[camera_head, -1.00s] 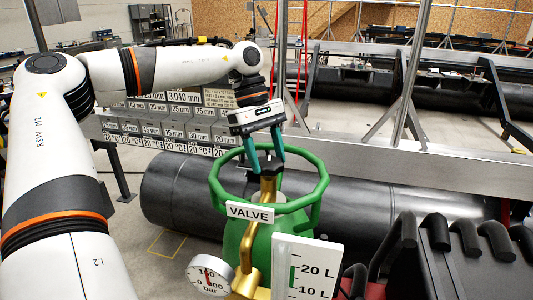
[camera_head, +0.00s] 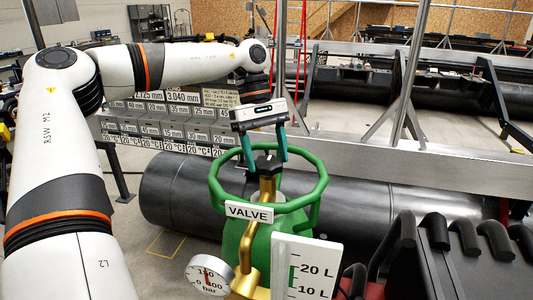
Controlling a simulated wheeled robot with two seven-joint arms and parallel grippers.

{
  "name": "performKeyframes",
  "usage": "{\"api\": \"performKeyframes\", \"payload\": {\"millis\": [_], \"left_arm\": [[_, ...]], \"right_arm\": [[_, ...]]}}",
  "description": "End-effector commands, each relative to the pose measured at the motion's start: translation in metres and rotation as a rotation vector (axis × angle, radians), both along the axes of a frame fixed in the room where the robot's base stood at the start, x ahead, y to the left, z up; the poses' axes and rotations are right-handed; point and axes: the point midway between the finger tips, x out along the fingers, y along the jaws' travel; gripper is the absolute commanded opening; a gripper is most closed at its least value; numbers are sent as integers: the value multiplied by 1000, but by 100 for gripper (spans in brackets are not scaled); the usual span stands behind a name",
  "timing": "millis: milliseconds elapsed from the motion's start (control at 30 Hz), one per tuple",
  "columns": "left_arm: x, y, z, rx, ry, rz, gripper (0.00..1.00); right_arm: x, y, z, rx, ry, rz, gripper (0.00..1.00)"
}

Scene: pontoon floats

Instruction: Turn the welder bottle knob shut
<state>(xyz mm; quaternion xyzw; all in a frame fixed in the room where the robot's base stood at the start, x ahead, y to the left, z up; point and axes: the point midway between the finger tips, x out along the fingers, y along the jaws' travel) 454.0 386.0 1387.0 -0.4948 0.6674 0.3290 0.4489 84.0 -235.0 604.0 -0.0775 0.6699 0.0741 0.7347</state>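The welder bottle (camera_head: 258,243) is green, with a green guard ring (camera_head: 318,187) around its top and a "VALVE" label on the ring. A black knob (camera_head: 268,165) sits on the brass valve stem (camera_head: 267,188) inside the ring. My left gripper (camera_head: 268,160) points down over the knob with its two teal fingers spread apart. The fingertips are around the knob's level, one to each side; I cannot tell whether they touch it. My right gripper is not in view.
A pressure gauge (camera_head: 209,278) and a litre scale board (camera_head: 306,268) stand in front of the bottle. Black hooked handles (camera_head: 438,231) are at right. A large black cylinder (camera_head: 177,197) lies behind, with a metal beam (camera_head: 430,165) and labelled boxes (camera_head: 170,135) beyond.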

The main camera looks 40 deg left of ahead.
Motion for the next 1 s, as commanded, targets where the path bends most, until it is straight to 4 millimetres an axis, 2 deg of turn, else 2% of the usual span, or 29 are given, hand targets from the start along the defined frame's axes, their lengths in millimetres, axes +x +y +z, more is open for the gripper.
{"api": "performKeyframes", "payload": {"millis": [67, 333, 467, 567, 800, 1000], "left_arm": [[0, 0, 0, 0, 1, 1, 75], [0, 0, -1, 0, 4, 2, 75], [1, 4, 5, 2, 2, 3, 75], [3, 9, 18, 1, 0, 4, 75], [9, 28, 67, 2, -1, 5, 75], [12, 39, 97, 1, 2, 3, 75]], "right_arm": [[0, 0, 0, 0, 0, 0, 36], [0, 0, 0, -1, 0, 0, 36], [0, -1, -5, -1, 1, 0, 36], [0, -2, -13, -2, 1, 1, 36], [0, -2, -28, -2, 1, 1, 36], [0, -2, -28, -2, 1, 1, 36]]}}
